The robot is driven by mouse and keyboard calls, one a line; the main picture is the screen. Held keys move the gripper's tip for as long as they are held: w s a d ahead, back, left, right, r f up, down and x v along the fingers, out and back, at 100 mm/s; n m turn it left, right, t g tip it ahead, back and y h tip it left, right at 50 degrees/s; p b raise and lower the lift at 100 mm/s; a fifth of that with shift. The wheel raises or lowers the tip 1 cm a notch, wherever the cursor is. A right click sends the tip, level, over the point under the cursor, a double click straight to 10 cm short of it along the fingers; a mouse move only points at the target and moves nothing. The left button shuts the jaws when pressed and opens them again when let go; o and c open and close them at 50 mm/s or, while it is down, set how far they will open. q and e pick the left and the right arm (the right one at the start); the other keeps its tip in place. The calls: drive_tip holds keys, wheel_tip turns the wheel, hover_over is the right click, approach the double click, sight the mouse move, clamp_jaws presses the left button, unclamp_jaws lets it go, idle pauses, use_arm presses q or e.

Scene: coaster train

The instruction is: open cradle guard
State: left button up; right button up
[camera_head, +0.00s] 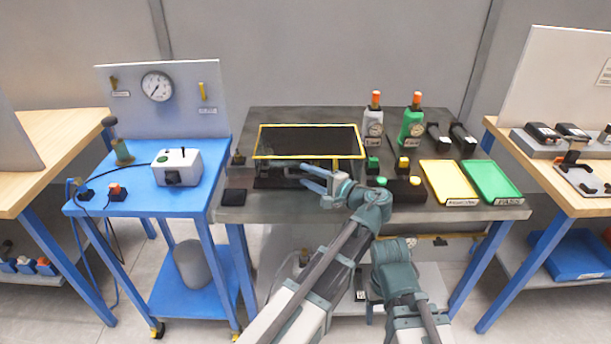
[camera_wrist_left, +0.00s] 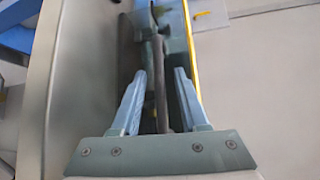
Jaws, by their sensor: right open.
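The cradle guard (camera_head: 309,127) is a dark see-through panel with a yellow frame on the grey bench. Its yellow edge (camera_wrist_left: 190,45) also shows in the left wrist view. Behind its front lies a dark cradle area, mostly hidden. My left gripper (camera_head: 306,178) is just below the guard's front edge. In the left wrist view, its two blue fingers (camera_wrist_left: 160,80) stand apart on either side of a dark bar (camera_wrist_left: 159,65), with gaps visible. I cannot tell whether the bar belongs to the guard. My right gripper (camera_head: 392,250) is low in front of the bench; its fingertips are not clear.
Yellow (camera_head: 449,181) and green (camera_head: 491,181) trays lie at the bench's right. Two bottles, grey (camera_head: 373,122) and green (camera_head: 411,127), stand behind. Dark blocks with green and yellow buttons (camera_head: 403,164) are right of the guard. A blue cart (camera_head: 142,197) stands left.

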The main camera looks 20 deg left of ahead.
use_arm(q)
clamp_jaws()
idle(1.3)
